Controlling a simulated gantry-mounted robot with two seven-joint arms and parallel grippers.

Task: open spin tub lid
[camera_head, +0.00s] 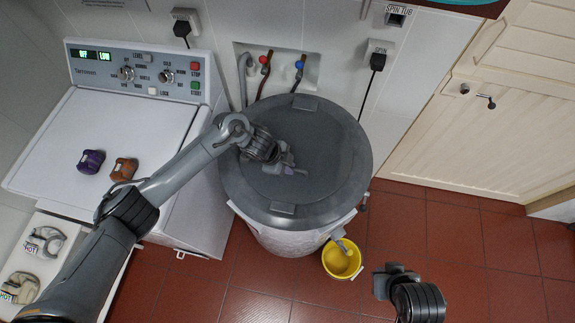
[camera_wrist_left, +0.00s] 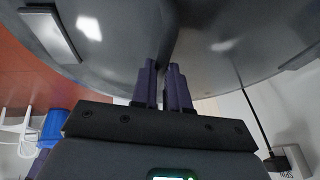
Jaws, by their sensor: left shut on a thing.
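The spin tub (camera_head: 285,240) is a light round drum standing at the centre of the head view. Its grey round lid (camera_head: 330,150) lies over the top and covers the inside. My left gripper (camera_head: 287,165) is at the middle of the lid. Its fingers (camera_wrist_left: 165,75) are close together against the lid's surface (camera_wrist_left: 110,40) in the left wrist view. They are shut on the lid's centre handle, which they mostly hide. My right gripper (camera_head: 390,275) hangs low over the floor at the lower right, apart from the tub. Its fingers are too unclear to read.
A white washing machine (camera_head: 120,130) stands left of the tub, with a purple and an orange thing on top. A yellow bucket (camera_head: 342,262) stands against the tub's front. Taps and hoses (camera_head: 298,68) are behind. Red tiled floor (camera_head: 460,240) is clear at right.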

